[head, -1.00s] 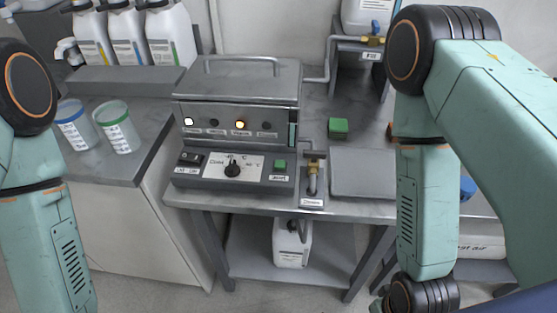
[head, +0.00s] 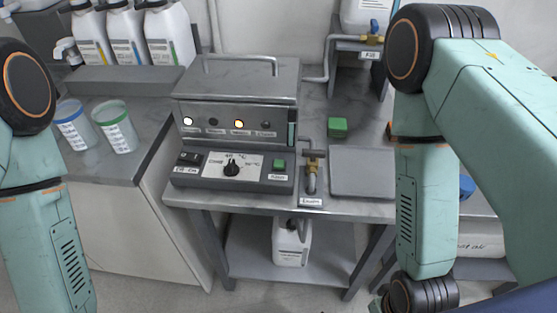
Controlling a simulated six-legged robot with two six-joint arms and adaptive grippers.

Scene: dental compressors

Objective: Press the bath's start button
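The bath (head: 236,87) is a grey metal box with a closed, handled lid, standing on the metal table. Its green start button (head: 279,165) is on the right of the sloped front panel, above a small label I cannot read clearly. A black dial (head: 232,169) is at the panel's middle and a black switch (head: 190,158) at its left. Two indicator lamps are lit, one white (head: 188,121) and one amber (head: 239,124). My two arms show at the left and right edges. Both grippers are out of view, and nothing of mine touches the bath.
A brass drain valve (head: 312,168) stands just right of the panel. A green block (head: 338,127) and a grey plate (head: 362,171) lie further right. Two cups (head: 115,127) stand on the left counter, with several bottles (head: 128,35) behind. A white canister (head: 291,242) is on the lower shelf.

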